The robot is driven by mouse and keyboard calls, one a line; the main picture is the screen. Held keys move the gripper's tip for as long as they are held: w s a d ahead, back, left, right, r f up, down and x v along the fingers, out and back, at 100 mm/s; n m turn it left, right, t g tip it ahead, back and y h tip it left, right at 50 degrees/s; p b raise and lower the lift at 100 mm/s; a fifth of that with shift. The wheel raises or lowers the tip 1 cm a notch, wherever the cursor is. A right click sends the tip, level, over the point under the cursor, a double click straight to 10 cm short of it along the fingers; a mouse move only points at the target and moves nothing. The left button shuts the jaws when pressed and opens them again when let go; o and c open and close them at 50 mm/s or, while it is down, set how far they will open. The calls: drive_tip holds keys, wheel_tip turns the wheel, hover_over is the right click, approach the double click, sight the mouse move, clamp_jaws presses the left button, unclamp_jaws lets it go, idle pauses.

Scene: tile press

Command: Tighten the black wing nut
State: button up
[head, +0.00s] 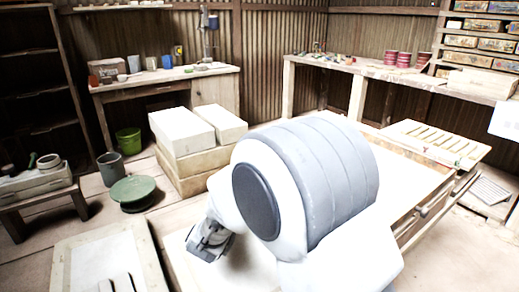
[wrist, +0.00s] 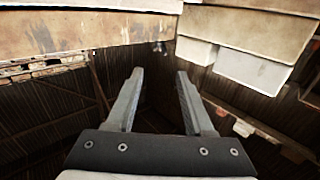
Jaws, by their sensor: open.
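I cannot make out the black wing nut in either view. My gripper (wrist: 160,75) is open in the wrist view, its two grey fingers apart with nothing between them. In the head view my gripper (head: 210,240) points down at the lower left of my large white and grey arm, above a pale surface. The arm hides the middle of the scene, including much of a white-topped table (head: 425,182). A small dark item (wrist: 160,47) shows beyond the fingertips in the wrist view, too small to identify.
Stacked pale blocks (head: 190,160) stand left of my arm. A slatted board (head: 435,143) lies at the right. Workbenches (head: 165,78) line the walls.

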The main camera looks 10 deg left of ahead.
drive_tip(key=w+b, duration=0.3)
drive_tip(key=w, duration=1.4)
drive_tip(key=shift+b, duration=0.3)
drive_tip(key=shift+a, duration=0.1)
clamp_jaws()
